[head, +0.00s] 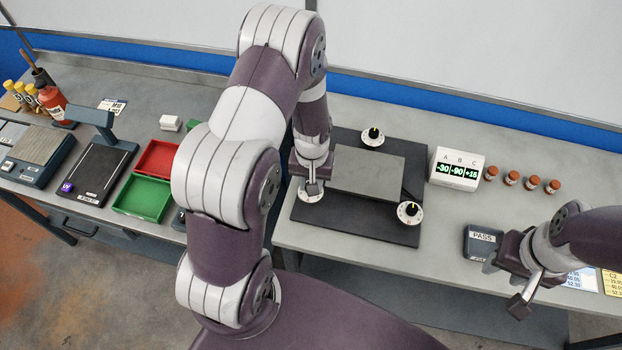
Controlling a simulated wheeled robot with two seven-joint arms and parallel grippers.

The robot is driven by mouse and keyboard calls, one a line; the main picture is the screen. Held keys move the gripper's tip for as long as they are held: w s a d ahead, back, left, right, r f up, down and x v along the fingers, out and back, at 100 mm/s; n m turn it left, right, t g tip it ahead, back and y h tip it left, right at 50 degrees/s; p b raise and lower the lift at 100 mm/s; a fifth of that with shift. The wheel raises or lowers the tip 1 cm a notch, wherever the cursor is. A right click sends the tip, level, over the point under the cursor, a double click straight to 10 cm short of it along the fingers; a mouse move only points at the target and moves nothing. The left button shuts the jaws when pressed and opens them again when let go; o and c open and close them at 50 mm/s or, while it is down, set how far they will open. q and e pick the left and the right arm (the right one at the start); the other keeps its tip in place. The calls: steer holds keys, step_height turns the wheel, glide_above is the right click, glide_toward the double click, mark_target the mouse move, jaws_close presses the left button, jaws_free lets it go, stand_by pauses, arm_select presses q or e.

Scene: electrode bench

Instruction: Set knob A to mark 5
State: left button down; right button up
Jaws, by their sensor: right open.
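A dark base plate (340,226) on the bench carries a grey block (368,172) and three white dials. One dial with a black knob (372,136) is at the back. Another (410,211) is at the front right. The third (305,196) is at the front left, mostly hidden by my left gripper (313,188), which points down at its knob. I cannot tell if its jaws grip the knob. The dial letters and marks are too small to read, so I cannot tell which is A. My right gripper (504,286) is open and empty near the bench's front edge.
A white readout (457,169) shows A -30, B -90, C +15. Several brown-capped vials (512,177) stand to its right. A dark PASS pad (481,241) is beside my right gripper. Red (158,159) and green (143,198) trays are on the left. Bench between plate and pad is clear.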

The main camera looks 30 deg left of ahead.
arm_select(q)
steer(key=c, duration=1.1)
jaws_free()
steer(key=shift+o, duration=1.3)
steer(key=shift+s+r, duration=0.1)
steer(key=shift+s, duration=0.15)
steer(key=shift+r, duration=0.3)
step_height(320, 180, up, 12)
steer(key=b, duration=0.1)
steer(key=shift+d+b, duration=0.15)
steer(key=shift+b, duration=0.25)
